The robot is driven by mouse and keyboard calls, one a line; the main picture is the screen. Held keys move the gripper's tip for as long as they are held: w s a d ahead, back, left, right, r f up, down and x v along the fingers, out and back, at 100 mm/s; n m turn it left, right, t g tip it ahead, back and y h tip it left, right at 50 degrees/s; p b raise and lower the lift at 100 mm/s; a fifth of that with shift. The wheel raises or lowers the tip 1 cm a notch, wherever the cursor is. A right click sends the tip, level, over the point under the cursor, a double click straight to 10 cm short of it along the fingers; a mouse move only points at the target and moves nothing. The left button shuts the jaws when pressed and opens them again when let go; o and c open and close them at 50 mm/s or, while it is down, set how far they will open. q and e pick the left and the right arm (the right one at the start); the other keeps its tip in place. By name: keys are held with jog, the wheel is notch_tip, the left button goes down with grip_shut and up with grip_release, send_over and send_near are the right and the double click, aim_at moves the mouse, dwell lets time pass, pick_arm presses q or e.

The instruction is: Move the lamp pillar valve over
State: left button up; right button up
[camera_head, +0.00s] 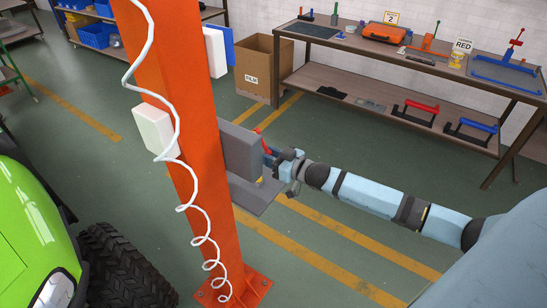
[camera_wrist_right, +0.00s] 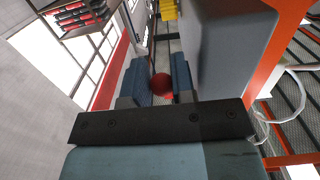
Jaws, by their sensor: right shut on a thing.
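The orange pillar (camera_head: 185,120) stands upright in the head view with a coiled white cable in front of it. A grey box (camera_head: 240,150) is mounted on its right side. A small red valve handle (camera_head: 258,131) shows at the box's right edge. My right gripper (camera_head: 270,155) is at this handle, its arm reaching in from the right. In the right wrist view, a red ball-like knob (camera_wrist_right: 161,85) sits between the two blue fingers of my right gripper (camera_wrist_right: 159,78), which is shut on it. The grey box (camera_wrist_right: 225,50) is close beside the fingers there. My left gripper is not in view.
A green vehicle (camera_head: 30,235) with a black tyre (camera_head: 120,265) stands at the lower left. A two-level workbench (camera_head: 340,80) with tools runs along the back right, beside a cardboard box (camera_head: 262,70). Open floor lies right of the pillar below my arm.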

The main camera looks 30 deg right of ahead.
jog(key=shift+w+a+f, duration=0.1)
jog(key=shift+w, duration=0.1)
jog(key=shift+w+a+f+b, duration=0.2)
jog(key=shift+w+b, duration=0.05)
jog(key=shift+w, duration=0.2)
jog(key=shift+w+a+f+b, duration=0.15)
jog(key=shift+w+b, duration=0.05)
jog(key=shift+w, duration=0.25)
jog(key=shift+w+a+r, duration=0.15)
jog(key=shift+w+a, duration=0.05)
jog(key=shift+w, duration=0.55)
